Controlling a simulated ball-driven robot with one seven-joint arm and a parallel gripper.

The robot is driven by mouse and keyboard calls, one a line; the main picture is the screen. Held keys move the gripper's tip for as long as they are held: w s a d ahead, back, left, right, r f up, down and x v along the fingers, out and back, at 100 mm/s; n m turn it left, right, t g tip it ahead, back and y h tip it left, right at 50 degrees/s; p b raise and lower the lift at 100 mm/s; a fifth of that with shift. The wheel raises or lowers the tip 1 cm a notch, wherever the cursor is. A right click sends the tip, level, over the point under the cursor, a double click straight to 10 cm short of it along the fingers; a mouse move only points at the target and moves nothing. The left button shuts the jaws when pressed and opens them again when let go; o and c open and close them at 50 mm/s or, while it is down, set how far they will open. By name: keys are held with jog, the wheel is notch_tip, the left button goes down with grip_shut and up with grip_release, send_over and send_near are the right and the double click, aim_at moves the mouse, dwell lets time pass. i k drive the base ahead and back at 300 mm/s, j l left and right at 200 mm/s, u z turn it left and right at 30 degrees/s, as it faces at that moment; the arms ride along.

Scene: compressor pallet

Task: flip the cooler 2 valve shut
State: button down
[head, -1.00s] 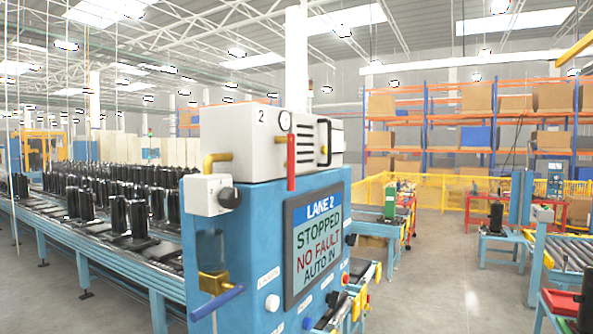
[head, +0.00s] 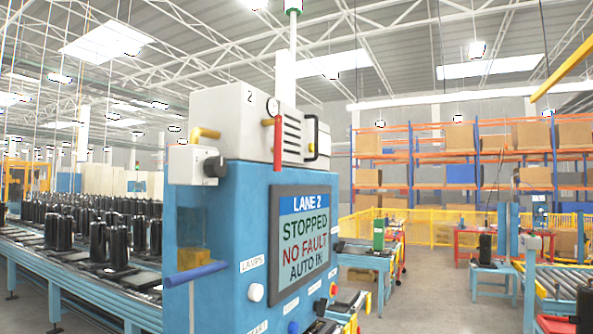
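A white cooler box (head: 240,124) marked "2" sits on top of a blue cabinet (head: 225,235). A round gauge (head: 272,105) is on its front corner. Below the gauge, the red valve lever (head: 277,143) points straight down. A yellow pipe (head: 205,133) bends down from the box's left side into a small white unit with a black knob (head: 214,167). My gripper is not in view, so its state and its distance from the lever do not show.
The cabinet's screen (head: 304,240) reads "LANE 2, STOPPED, NO FAULT, AUTO IN". A blue handle (head: 196,274) sticks out at its lower left. A conveyor with black cylinders (head: 117,247) runs on the left. Open floor (head: 430,290) lies on the right.

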aim_at(277, 120)
jog(key=i+l, duration=0.3)
jog(key=i, duration=0.15)
jog(key=i+l+z, duration=0.1)
jog(key=i+l, duration=0.15)
jog(key=i, duration=0.2)
jog(key=i+l+z, duration=0.1)
jog(key=i+l, duration=0.15)
jog(key=i, duration=0.2)
jog(key=i+l, duration=0.2)
jog(key=i, duration=0.3)
